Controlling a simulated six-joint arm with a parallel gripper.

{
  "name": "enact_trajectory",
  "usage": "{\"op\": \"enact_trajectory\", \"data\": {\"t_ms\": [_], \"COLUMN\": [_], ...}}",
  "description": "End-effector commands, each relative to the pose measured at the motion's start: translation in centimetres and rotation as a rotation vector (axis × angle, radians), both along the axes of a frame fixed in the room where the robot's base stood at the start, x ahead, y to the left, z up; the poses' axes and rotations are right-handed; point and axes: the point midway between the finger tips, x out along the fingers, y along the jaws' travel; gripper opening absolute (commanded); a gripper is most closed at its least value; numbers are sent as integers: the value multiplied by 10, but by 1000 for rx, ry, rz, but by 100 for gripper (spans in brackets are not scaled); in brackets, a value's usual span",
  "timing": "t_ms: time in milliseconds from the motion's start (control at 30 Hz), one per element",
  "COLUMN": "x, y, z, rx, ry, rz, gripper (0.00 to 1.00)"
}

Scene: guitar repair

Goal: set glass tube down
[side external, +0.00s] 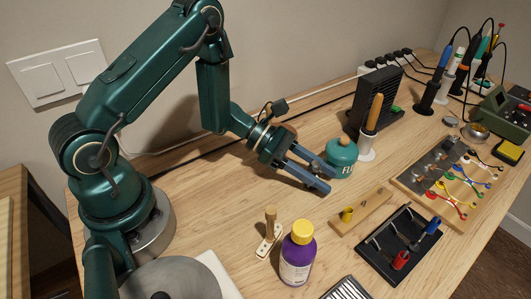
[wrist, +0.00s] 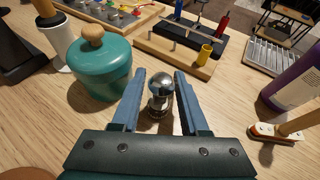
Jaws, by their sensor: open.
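A shiny glass tube (wrist: 160,92) with a silvery rounded top shows in the wrist view. It looks upright, with its lower end at the wooden tabletop. My gripper (wrist: 158,76) is open, with one blue finger on each side of the tube and visible gaps between fingers and glass. In the side view my gripper (side external: 320,177) is low over the table beside the teal flux jar (side external: 342,160); the near finger mostly hides the tube there. The jar, with its wooden knob, also stands left of the fingers in the wrist view (wrist: 102,72).
A wooden block with a yellow piece (side external: 347,215) and a black tray (side external: 398,250) lie to the right. A purple bottle (side external: 297,262) and a wooden-handled tool (side external: 270,232) stand in front. A wooden-handled brush (side external: 367,150) stands behind the jar. Bare table lies left of my gripper.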

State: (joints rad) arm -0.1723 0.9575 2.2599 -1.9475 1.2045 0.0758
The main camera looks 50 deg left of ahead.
Motion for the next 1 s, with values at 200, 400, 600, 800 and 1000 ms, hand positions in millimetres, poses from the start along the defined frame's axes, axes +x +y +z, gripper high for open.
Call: {"op": "enact_trajectory", "data": {"t_ms": [200, 400, 600, 800, 1000], "x": [-16, -31, -42, -48, -64], "y": [32, 58, 76, 83, 60], "z": [15, 27, 36, 41, 66], "rx": [1, 2, 0, 5, 124], "ry": [-2, -3, -2, -4, -105], "rz": [9, 7, 6, -6, -212], "gripper": [44, 44, 44, 44, 44]}}
